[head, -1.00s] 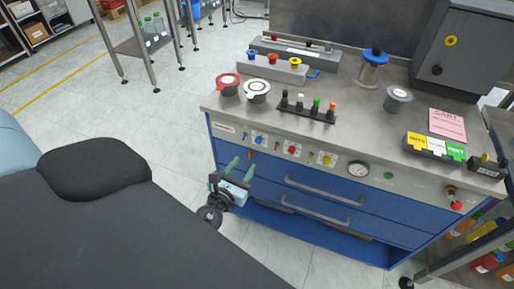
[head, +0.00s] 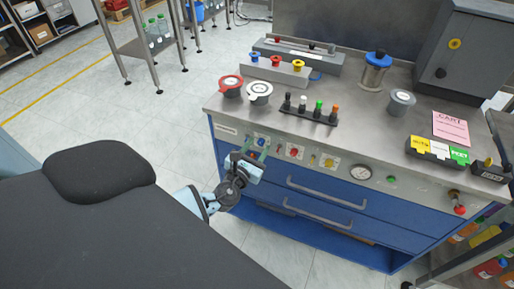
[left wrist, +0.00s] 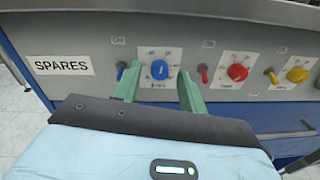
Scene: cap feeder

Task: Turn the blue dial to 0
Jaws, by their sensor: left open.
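The blue dial (left wrist: 159,70) sits on a white marked plate on the front panel of the blue cabinet, and it also shows in the head view (head: 262,141). The marks and the dial's pointer are too small to read. My left gripper (left wrist: 158,76) is open, its green fingers pointing at the panel, one on each side of the dial in the left wrist view. I cannot tell whether they touch it. In the head view my left gripper (head: 256,150) is close to the panel at the dial. My right gripper is not in view.
A blue switch (left wrist: 121,70) is just left of the dial, close to the left finger. A red switch (left wrist: 203,74), a red dial (left wrist: 238,72) and a yellow dial (left wrist: 298,74) lie to the right. Drawer handles (head: 320,192) stick out below.

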